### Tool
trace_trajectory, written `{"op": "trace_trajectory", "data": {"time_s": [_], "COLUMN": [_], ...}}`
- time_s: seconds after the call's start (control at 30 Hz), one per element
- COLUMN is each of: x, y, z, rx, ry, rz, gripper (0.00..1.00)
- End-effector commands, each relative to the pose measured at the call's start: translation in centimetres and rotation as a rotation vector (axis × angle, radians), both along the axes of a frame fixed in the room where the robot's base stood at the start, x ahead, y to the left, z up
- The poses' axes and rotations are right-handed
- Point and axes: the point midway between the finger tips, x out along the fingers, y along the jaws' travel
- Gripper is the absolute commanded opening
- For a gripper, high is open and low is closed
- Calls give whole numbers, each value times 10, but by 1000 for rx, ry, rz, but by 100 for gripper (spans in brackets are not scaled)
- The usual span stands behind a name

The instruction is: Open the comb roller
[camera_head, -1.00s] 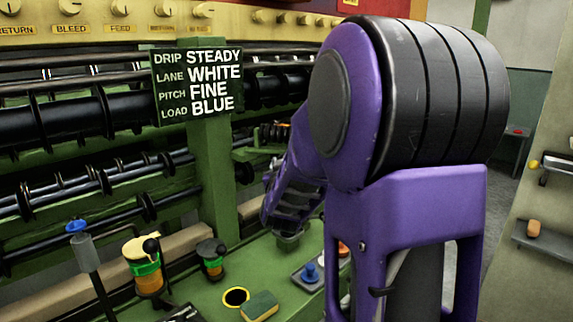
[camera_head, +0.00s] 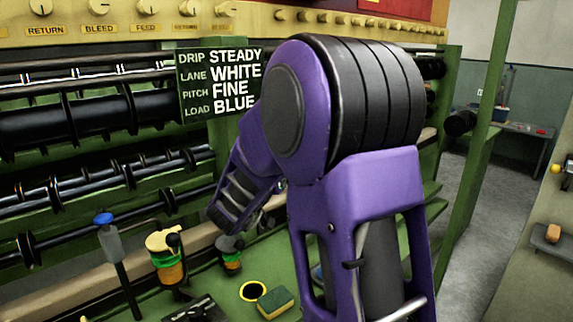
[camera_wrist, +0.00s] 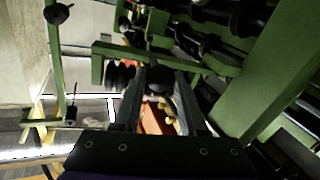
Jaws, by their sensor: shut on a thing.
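Dark rollers with raised rings (camera_head: 105,180) run across the green machine at the left of the head view. I cannot tell which of them is the comb roller. In the wrist view, my gripper (camera_wrist: 159,74) has its two fingers closed on a dark round knob (camera_wrist: 160,82). What the knob is fixed to is hard to make out. A green sign (camera_head: 221,84) on the machine reads drip steady, lane white, pitch fine, load blue.
On the green ledge stand a blue-topped post (camera_head: 113,250), a yellow-topped spool (camera_head: 167,258), a smaller spool (camera_head: 230,254), a black cup (camera_head: 253,292) and a sponge (camera_head: 275,302). A green upright (camera_head: 478,150) stands right of my arm. Grey floor (camera_head: 460,235) is clear there.

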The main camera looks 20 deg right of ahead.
Motion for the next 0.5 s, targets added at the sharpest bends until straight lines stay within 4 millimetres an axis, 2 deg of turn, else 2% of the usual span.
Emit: {"op": "trace_trajectory", "data": {"time_s": [0.27,0.3,0.43,0.5], "x": [0,0,0,0], "y": [-1,-1,-1,-1], "z": [2,2,1,1], "rx": [-1,-1,-1,0], "ry": [-4,-4,-4,-3], "rz": [-1,-1,-1,-1], "gripper": [0,45,69,71]}}
